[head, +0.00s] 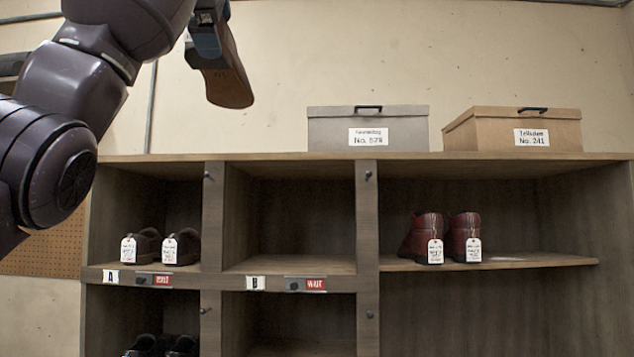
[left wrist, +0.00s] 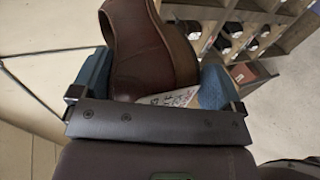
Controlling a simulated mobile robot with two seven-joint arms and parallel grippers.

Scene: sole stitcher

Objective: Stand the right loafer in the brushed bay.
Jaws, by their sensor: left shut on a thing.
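My left gripper (head: 207,28) is high at the upper left, above the shelf unit. It is shut on a brown loafer (head: 226,75), whose tan sole faces the head camera. In the left wrist view the loafer (left wrist: 148,48) sits between the two blue finger pads, with a white tag hanging from it. The shelf bay marked B (head: 290,268) is empty. Bay A (head: 110,225) holds a pair of dark brown shoes (head: 160,245) with white tags. Small red-labelled signs sit on the ledges under both; I cannot tell which bay is the brushed one. My right gripper is not in view.
The right bay holds red boots (head: 440,237) with free shelf to their right. Black shoes (head: 160,346) stand below bay A. A grey box (head: 330,130) and a tan box (head: 480,132) stand on top. Dividers with small knobs separate the bays.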

